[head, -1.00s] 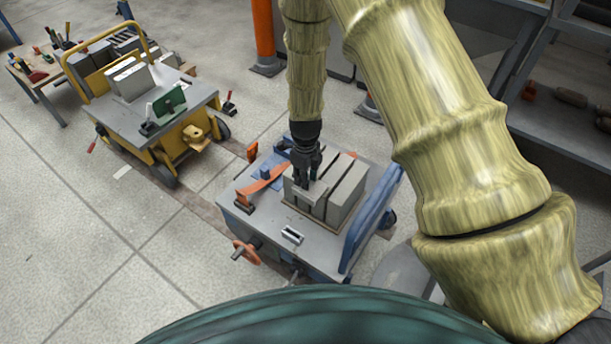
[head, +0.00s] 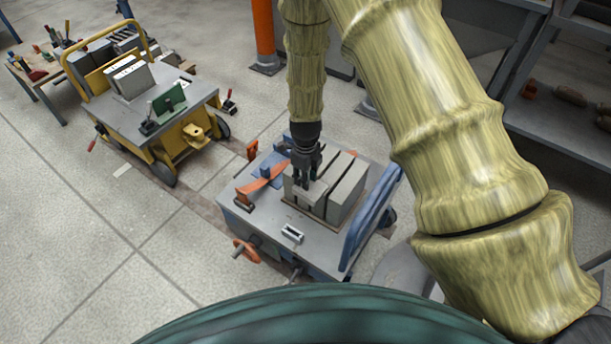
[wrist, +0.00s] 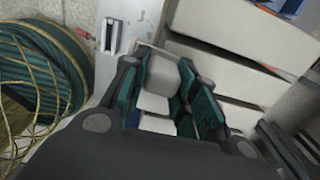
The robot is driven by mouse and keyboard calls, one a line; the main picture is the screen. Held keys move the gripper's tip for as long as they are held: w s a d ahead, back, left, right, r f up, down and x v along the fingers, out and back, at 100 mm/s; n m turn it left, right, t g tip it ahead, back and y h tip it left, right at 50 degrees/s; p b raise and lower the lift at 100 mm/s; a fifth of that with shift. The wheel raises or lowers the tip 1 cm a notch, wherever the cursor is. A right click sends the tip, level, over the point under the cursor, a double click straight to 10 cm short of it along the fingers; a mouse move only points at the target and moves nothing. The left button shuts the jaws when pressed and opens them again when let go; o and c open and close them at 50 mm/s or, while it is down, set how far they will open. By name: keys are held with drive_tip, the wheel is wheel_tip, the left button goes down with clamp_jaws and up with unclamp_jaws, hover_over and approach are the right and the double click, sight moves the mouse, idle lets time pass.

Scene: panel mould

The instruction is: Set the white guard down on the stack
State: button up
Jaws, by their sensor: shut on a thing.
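My gripper (head: 303,184) points down over the left end of a row of grey slabs, the stack (head: 347,190), on the blue-railed cart. In the wrist view my gripper (wrist: 174,98) has its teal finger pads closed around a pale block-like part, which I take for the white guard (wrist: 156,84). The other slabs of the stack (wrist: 220,58) lie to its right there, with dark gaps between them. In the head view the fingers partly hide the held part, and I cannot tell whether it touches the stack.
The cart top (head: 262,224) has bare metal at the front, with a small slotted block (head: 292,234) on it. An orange lever (head: 265,178) stands left of the stack and a blue rail (head: 370,222) right. A yellow cart (head: 150,118) stands farther back left.

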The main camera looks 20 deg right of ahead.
drive_tip(key=shift+f, duration=0.1)
drive_tip(key=o, duration=1.1)
drive_tip(key=shift+o, duration=0.2)
wheel_tip(320, 180, up, 12)
